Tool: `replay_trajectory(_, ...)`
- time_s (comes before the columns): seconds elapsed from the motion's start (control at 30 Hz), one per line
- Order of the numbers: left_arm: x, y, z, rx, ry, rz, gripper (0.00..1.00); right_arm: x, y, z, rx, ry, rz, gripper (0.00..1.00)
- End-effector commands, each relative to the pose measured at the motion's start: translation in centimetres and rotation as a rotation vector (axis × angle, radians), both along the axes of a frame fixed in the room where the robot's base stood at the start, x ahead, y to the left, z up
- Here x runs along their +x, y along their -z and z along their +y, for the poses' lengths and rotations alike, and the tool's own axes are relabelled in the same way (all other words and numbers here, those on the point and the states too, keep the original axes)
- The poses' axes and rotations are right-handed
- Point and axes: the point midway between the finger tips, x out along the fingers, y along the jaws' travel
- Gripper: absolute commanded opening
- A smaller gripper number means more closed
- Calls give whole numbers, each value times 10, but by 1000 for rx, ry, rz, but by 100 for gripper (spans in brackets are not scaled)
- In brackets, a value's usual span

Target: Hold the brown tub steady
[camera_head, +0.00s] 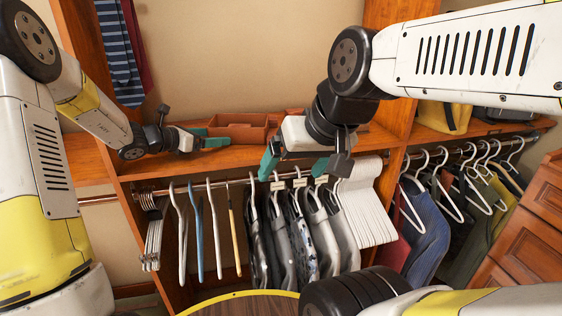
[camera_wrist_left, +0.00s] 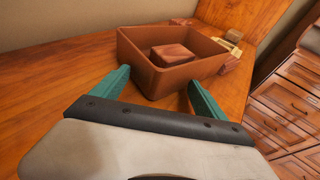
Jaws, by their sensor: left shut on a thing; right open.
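The brown tub (camera_head: 248,122) stands upright on the wooden shelf. In the left wrist view the tub (camera_wrist_left: 205,73) is an open box with a brown block (camera_wrist_left: 173,55) inside. My left gripper (camera_head: 211,138) is at the tub's left end, and its green fingers (camera_wrist_left: 160,82) are shut on the tub's near corner, one on each side. The exact finger contact is partly hidden in the head view. My right gripper (camera_head: 294,165) is open and empty, in front of and below the shelf edge, to the right of the tub, above the hanging clothes.
Small wooden pieces (camera_wrist_left: 233,42) lie beyond the tub on the shelf (camera_wrist_left: 60,85). Below the shelf hang empty hangers (camera_head: 198,230) and shirts (camera_head: 300,235) on a rail. A yellow bag (camera_head: 440,117) stands on the right shelf. Drawers (camera_head: 530,230) stand at the right. The shelf left of the tub is clear.

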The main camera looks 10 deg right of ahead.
Motion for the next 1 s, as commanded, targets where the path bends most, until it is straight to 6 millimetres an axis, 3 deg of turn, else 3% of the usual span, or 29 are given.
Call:
replay_trajectory(0.03,-4,-2,-9,-7,19,-1,89,0,0,0,0,0,0,90)
replay_trajectory(0.1,-3,-2,-9,-6,18,-1,100,0,0,0,0,0,0,90)
replay_trajectory(0.37,-3,-2,-1,-4,8,-2,100,0,0,0,0,0,1,90)
replay_trajectory(0.8,-48,-27,63,-3,10,-2,100,0,0,0,0,0,1,90)
replay_trajectory(1.0,-63,-35,82,-5,15,-2,100,0,0,0,0,0,1,90)
